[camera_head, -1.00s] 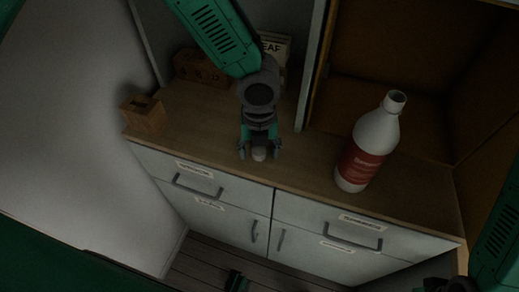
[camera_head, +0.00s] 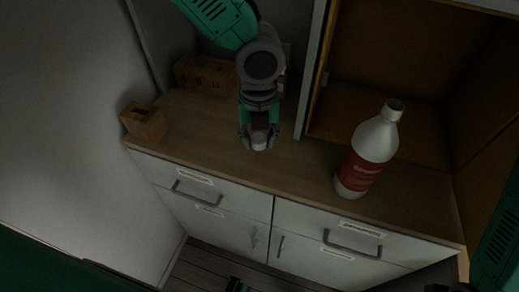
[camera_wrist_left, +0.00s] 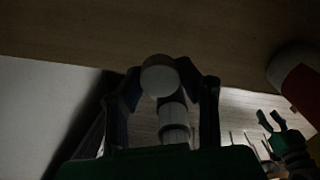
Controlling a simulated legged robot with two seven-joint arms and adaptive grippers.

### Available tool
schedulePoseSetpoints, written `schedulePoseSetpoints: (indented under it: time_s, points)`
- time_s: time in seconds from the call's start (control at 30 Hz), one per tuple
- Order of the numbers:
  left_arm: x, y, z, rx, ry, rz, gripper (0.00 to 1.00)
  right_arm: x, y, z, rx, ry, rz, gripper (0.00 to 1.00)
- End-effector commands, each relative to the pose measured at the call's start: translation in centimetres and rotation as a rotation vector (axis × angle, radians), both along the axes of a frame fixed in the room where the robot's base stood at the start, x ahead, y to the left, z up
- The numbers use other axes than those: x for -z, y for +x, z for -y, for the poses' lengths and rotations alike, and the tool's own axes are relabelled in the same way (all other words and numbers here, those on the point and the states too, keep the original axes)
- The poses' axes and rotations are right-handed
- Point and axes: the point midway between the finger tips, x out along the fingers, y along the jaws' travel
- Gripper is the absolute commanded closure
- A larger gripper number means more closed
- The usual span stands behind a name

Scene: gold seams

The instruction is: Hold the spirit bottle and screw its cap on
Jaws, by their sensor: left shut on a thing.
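The spirit bottle (camera_head: 374,140), white with a red label, stands upright on the wooden counter, right of my left gripper. Its open neck (camera_head: 393,106) points up. Part of the bottle also shows at the right edge of the left wrist view (camera_wrist_left: 286,66). My left gripper (camera_head: 259,141) is low over the counter, shut on the small pale round cap (camera_wrist_left: 160,76). The cap is between its two fingers, apart from the bottle. My right gripper (camera_wrist_left: 271,118) shows small in the left wrist view, with its fingertips apart and nothing visible between them.
A wooden box with a slot (camera_head: 144,120) stands at the counter's left end, and a brown box (camera_head: 204,75) is at the back. An open cabinet (camera_head: 385,65) is behind the bottle. The counter (camera_head: 310,165) is clear between left gripper and bottle.

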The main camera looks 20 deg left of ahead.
Motion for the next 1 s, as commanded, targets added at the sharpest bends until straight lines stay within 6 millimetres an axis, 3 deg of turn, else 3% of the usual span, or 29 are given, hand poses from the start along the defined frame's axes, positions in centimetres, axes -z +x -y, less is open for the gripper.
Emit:
schedulePoseSetpoints:
  time_s: [0.2,0.57,0.7,0.73,1.0]
  points:
    - [-2.6,0.0,0.0,0.000,0.000,-0.001,0.79,-0.1,0.0,0.0,0.000,0.000,0.000,0.60]
    - [-2.9,0.0,0.0,0.000,0.000,-0.002,0.79,-0.1,0.0,0.0,0.000,0.000,0.000,0.60]
    - [-2.9,0.0,0.0,0.000,0.000,-0.002,0.79,-0.1,0.0,0.0,0.000,0.000,0.000,0.14]
    - [-2.9,0.0,0.0,0.000,0.000,-0.002,0.79,-0.1,0.0,0.0,0.000,0.000,0.000,0.09]
    - [-2.5,-0.2,-0.2,-0.051,0.001,-0.003,0.79,0.1,-0.3,0.0,0.000,0.000,0.002,0.09]
